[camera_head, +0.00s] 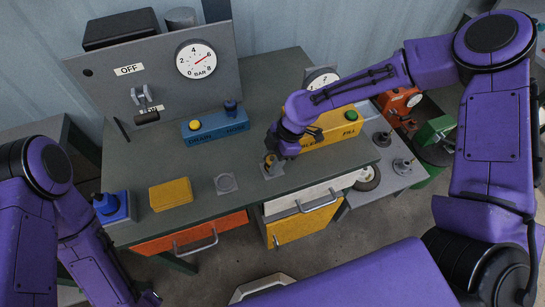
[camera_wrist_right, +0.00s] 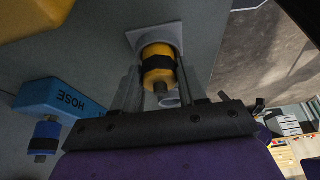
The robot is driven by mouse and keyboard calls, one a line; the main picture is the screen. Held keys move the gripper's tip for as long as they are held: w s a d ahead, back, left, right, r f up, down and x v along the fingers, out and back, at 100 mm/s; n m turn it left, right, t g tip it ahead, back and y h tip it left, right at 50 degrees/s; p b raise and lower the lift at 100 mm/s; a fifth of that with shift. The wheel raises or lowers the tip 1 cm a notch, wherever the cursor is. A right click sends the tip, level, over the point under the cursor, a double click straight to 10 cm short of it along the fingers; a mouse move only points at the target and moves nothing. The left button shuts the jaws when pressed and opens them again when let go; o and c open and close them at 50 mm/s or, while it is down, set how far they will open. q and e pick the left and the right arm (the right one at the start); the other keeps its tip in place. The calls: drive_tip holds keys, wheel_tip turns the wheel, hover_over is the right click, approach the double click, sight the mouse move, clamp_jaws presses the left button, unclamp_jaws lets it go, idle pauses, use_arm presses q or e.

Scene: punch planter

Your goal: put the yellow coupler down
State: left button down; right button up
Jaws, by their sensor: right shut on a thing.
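The yellow coupler (camera_wrist_right: 158,66), with a black band around it, is between the fingers of my right gripper (camera_wrist_right: 160,88) in the right wrist view. The gripper is shut on it. In the head view my right gripper (camera_head: 272,156) is low over the bench, and the coupler (camera_head: 269,161) is partly hidden by it. The coupler is at a small grey square holder (camera_wrist_right: 136,38), which also shows under the gripper in the head view (camera_head: 273,173). I cannot tell whether the coupler rests fully on the holder. My left gripper is outside the frames; only its arm shows.
A blue DRAIN HOSE box (camera_head: 214,126) with a dark blue coupler (camera_head: 231,107) stands behind. A yellow box (camera_head: 340,128) is just right of the gripper. A gauge panel (camera_head: 150,75) stands at the back.

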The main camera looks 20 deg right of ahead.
drive_tip(key=o, duration=1.2)
drive_tip(key=shift+f, duration=0.1)
drive_tip(key=v, duration=1.2)
